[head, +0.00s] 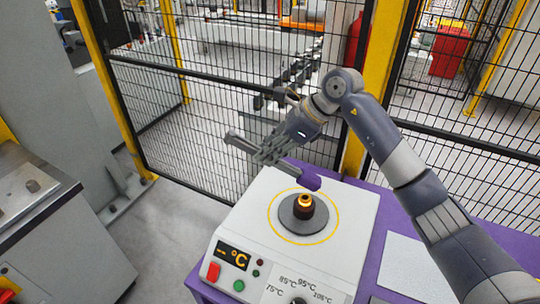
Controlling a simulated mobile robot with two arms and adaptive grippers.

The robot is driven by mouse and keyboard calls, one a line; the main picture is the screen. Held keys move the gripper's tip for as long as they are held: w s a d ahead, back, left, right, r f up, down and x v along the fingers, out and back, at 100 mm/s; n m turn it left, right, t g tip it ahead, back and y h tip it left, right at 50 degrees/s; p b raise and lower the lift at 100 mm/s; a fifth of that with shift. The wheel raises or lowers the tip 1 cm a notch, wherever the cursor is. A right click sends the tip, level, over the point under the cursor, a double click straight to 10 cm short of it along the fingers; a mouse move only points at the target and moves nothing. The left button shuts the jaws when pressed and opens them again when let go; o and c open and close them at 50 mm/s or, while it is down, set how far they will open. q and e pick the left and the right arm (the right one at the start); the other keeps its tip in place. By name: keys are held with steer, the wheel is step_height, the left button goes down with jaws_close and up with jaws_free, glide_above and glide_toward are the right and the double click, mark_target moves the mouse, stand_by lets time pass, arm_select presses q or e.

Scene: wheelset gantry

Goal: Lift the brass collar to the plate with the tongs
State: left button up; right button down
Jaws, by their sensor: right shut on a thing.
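The brass collar (305,201) is a small orange-gold ring sitting around the dark post in the middle of the heater's round dark plate (287,220). My right gripper (268,155) is above and left of the collar, apart from it, at the heater's far side. My left gripper is not in view.
The white heater (335,255) has a "-- °C" display, buttons and a temperature dial in front. It stands on a purple table (395,228) with a pale sheet (408,268) to the right. A black mesh fence (220,100) stands behind; a grey machine (60,225) is left.

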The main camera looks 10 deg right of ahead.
step_height(320, 180, up, 8)
steer(key=p, duration=0.3)
steer(key=c, duration=1.8)
jaws_free()
steer(key=shift+f, duration=0.1)
steer(key=shift+s+d+f+m+t+b, duration=0.2)
steer(key=shift+s+d+m+t+b, duration=0.1)
steer(key=shift+d+m, duration=0.2)
steer(key=s+d+f+m+t+h+b, duration=0.2)
steer(key=s+d+m+t+h+b, duration=0.2)
steer(key=s+d+m, duration=0.5)
steer(key=shift+s+d+m+h+b, duration=0.2)
steer(key=shift+d+m+h+b, duration=0.55)
steer(key=shift+m+h+b, duration=0.95)
